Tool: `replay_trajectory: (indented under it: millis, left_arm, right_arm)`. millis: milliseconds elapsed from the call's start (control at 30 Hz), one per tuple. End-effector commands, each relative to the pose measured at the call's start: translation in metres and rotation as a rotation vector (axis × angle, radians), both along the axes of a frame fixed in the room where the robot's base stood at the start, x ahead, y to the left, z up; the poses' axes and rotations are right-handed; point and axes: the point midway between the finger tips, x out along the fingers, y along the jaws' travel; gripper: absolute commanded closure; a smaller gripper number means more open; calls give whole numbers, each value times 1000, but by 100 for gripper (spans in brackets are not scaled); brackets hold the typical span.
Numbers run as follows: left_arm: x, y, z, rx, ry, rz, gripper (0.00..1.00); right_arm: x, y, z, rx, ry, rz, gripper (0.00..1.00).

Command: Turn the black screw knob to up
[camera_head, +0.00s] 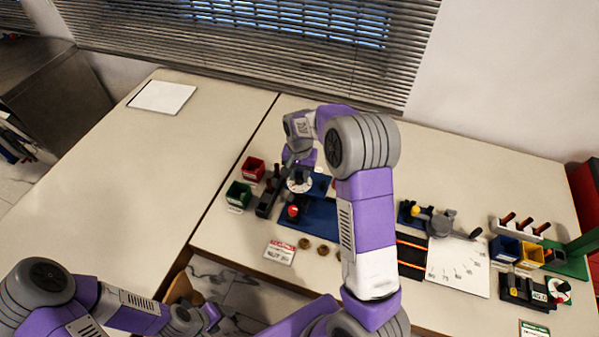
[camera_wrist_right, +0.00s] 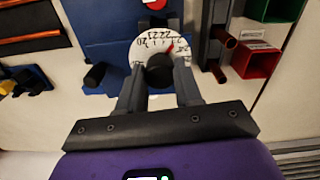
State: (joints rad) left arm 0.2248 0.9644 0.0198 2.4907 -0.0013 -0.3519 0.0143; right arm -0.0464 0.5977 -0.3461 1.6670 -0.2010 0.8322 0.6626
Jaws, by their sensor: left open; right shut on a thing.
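The black screw knob (camera_wrist_right: 160,70) sits on a white round dial (camera_wrist_right: 143,42) with printed numbers. In the right wrist view a red pointer (camera_wrist_right: 169,48) shows beside the knob, slanting up and right. My right gripper (camera_wrist_right: 160,84) is shut on the knob, one finger on each side. In the head view the dial (camera_head: 300,186) stands on a blue base plate (camera_head: 322,214), and my right gripper (camera_head: 299,172) reaches it from behind; the knob is mostly hidden there. My left gripper (camera_head: 207,316) is open, low at the left, away from the rig.
A red knob (camera_head: 293,211) stands just in front of the dial. Red (camera_head: 253,168) and green (camera_head: 238,195) bins stand left of it. My right forearm crosses the middle of the table. A white scale plate (camera_head: 458,268) and more fixtures lie right. The left table is mostly clear.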

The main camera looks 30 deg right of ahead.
Motion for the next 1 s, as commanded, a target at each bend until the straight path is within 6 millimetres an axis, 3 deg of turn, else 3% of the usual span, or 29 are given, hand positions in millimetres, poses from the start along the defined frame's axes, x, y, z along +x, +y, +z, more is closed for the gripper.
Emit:
replay_trajectory:
  millis: [1000]
  left_arm:
    - [0, 0, 11, 0, 0, 0, 40]
  right_arm:
    - [1, -1, 1, -1, -3, 964, 96]
